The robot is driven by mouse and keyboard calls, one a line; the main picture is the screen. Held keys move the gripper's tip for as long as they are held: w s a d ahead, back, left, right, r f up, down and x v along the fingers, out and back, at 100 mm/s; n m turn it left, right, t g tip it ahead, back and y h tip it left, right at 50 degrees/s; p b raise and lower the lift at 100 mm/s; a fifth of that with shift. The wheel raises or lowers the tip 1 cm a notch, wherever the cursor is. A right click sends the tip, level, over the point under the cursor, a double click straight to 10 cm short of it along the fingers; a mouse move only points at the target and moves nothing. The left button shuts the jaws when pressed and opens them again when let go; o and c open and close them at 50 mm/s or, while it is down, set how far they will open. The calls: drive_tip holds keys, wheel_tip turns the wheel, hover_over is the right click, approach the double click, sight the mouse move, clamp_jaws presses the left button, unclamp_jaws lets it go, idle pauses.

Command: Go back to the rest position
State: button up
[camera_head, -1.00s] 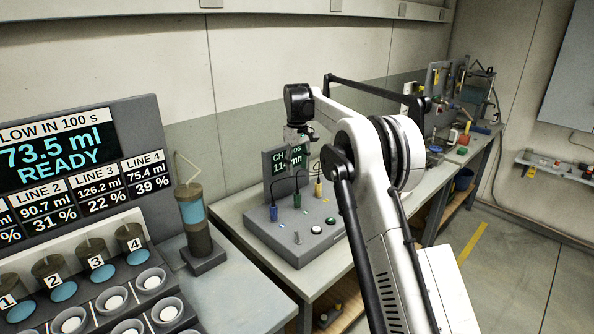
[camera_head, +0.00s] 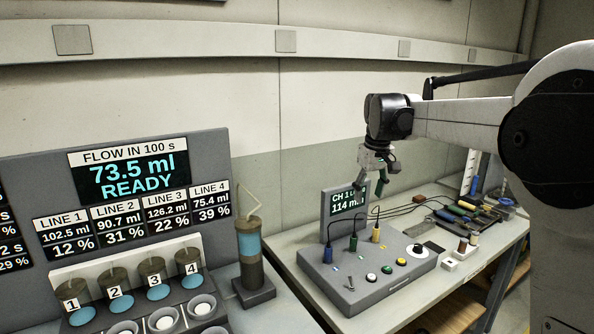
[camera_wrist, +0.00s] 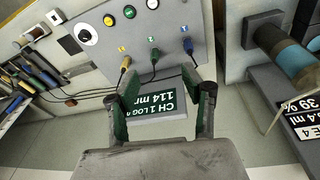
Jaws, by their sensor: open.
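My gripper (camera_head: 381,180) hangs open and empty from my raised arm, pointing down in the head view. It is in the air above the bench, over the back of the grey channel box. In the wrist view my gripper (camera_wrist: 163,92) shows two green-padded fingers spread apart with nothing between them. The channel box (camera_head: 385,285) carries blue, green and yellow plugs with cables, several buttons and a small display (camera_head: 349,203) reading CH 1 LOG, 114 m. In the wrist view the box (camera_wrist: 185,22) appears upside down beyond the fingers.
A flow panel (camera_head: 215,160) reads 73.5 ml READY at left, above numbered containers (camera_head: 115,283). A cylinder with blue liquid (camera_head: 250,247) stands between panel and box. Tools (camera_head: 462,212) and small items lie on the bench to the right. The wall behind is clear.

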drive_tip(key=s+r+m+t, duration=0.1)
drive_tip(key=s+r, duration=0.2)
drive_tip(key=s, duration=0.9)
drive_tip(key=s+f+m+t, duration=0.1)
drive_tip(key=s+f, duration=0.3)
drive_tip(key=s, duration=0.5)
drive_tip(key=s+f+m+t, duration=0.1)
drive_tip(key=s+f, duration=0.3)
drive_tip(key=s, duration=0.5)
drive_tip(key=s+f+m+t+b, duration=0.1)
drive_tip(key=s+f, duration=0.3)
drive_tip(key=s, duration=0.6)
drive_tip(key=shift+f+t, duration=0.2)
drive_tip(key=shift+t, duration=0.3)
drive_tip(key=shift+c, duration=0.2)
